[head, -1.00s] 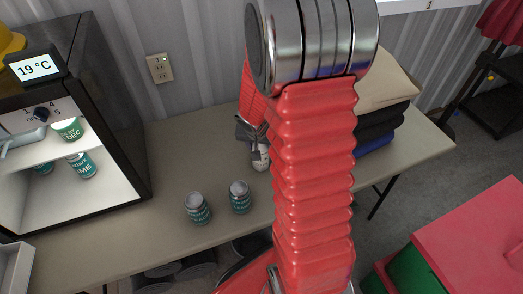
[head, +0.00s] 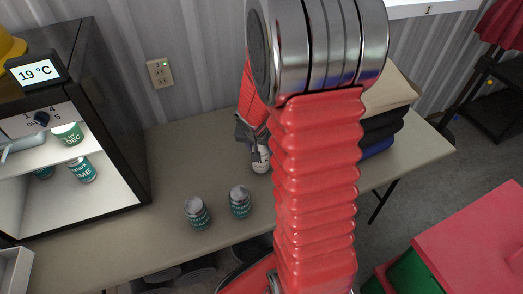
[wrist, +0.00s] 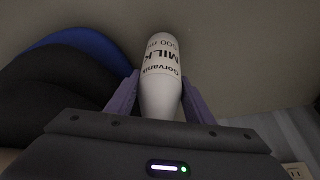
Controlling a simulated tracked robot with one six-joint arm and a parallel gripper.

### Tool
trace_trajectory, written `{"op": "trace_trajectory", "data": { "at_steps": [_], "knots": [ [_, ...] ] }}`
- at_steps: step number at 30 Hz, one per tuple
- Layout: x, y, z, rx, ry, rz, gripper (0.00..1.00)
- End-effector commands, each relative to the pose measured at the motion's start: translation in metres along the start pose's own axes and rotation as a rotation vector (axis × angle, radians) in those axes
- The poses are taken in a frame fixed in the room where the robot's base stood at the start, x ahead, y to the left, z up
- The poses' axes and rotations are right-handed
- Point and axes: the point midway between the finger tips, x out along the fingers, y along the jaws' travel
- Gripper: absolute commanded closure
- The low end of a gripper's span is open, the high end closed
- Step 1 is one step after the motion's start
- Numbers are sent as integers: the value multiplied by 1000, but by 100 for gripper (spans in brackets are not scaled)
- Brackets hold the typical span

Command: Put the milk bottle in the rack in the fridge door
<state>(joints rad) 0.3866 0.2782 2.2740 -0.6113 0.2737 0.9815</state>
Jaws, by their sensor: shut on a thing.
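The milk bottle (wrist: 160,60) is white with dark lettering and lies between the two fingers of my gripper (wrist: 160,98) in the wrist view. The gripper is shut on it. In the head view the bottle (head: 261,160) shows just below my gripper (head: 252,137), over the table, partly hidden by my arm; I cannot tell whether it touches the tabletop. The small fridge (head: 122,110) stands open at the left with a lit inside. Part of its door (head: 14,270) shows as a white edge at the lower left; its rack is not clearly visible.
Two cans (head: 196,212) and (head: 240,201) stand on the table (head: 170,135) between fridge and arm. Folded cloths (head: 385,125) lie right of my arm. A red-lidded bin (head: 470,240) is at the right.

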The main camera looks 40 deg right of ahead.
Motion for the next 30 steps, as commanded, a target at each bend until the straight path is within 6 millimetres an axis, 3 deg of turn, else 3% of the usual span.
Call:
{"op": "trace_trajectory", "data": {
  "at_steps": [8,30],
  "knots": [
    [-43,-1,-19,2,5,-5,92],
    [-206,-1,-86,2,5,-5,92]
  ]
}}
